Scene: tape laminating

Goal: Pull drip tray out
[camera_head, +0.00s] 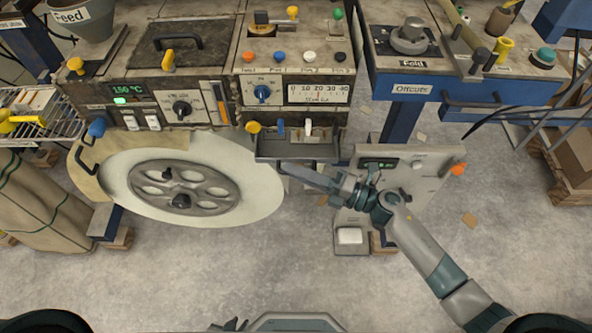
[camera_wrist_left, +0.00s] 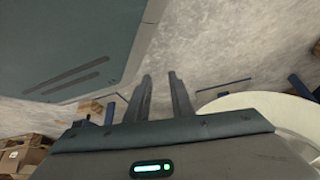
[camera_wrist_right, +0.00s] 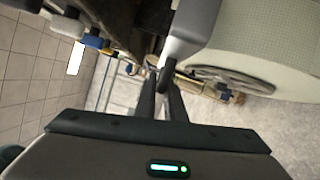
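The drip tray (camera_head: 298,152) is a dark, shallow tray. It sits under the row of small valves at the lower front of the middle machine. My right gripper (camera_head: 287,169) reaches in from the right, with its fingertips just below the tray's front edge. In the right wrist view a grey part with a dark end (camera_wrist_right: 164,78) lies at my right fingertips (camera_wrist_right: 161,90). Whether the fingers close on it is unclear. My left gripper (camera_head: 232,324) shows only partly at the bottom of the head view. In the left wrist view its fingers (camera_wrist_left: 159,80) stand apart and empty.
A large white roll (camera_head: 255,190) on a grey hub hangs left of the tray. A light grey panel (camera_head: 428,168) with an orange knob (camera_head: 459,169) stands to the right, behind my right arm. The blue offcuts table (camera_head: 460,88) is further right. The floor in front is mostly clear.

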